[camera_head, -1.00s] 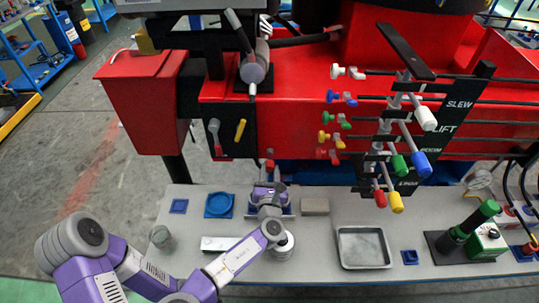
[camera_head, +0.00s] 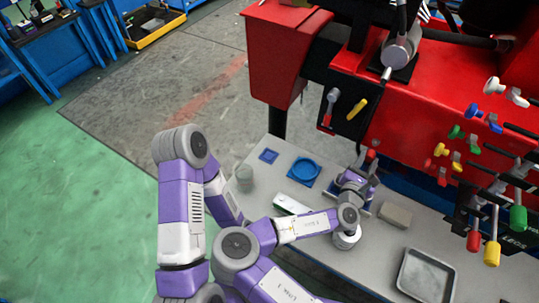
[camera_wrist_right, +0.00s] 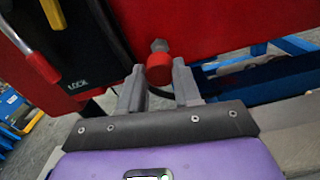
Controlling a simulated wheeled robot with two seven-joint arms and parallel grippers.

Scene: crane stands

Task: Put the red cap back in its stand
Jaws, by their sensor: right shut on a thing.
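The red cap (camera_head: 371,154) shows as a small red spot at the tip of my right gripper (camera_head: 367,166), above the grey table. In the right wrist view the red cap (camera_wrist_right: 159,70) sits between the fingertips, with a grey stud above it. My right gripper is shut on it. Small blue stands are on the table: a square one (camera_head: 269,156), a larger one with a round dish (camera_head: 304,170), and one partly hidden below my right gripper (camera_head: 362,210). I cannot tell which belongs to the cap. My left gripper is not in view.
The red crane body (camera_head: 420,120) rises close behind my right gripper, with coloured levers (camera_head: 490,220) at the right. A glass (camera_head: 244,174), a grey block (camera_head: 395,214) and a metal tray (camera_head: 427,275) stand on the table (camera_head: 330,240).

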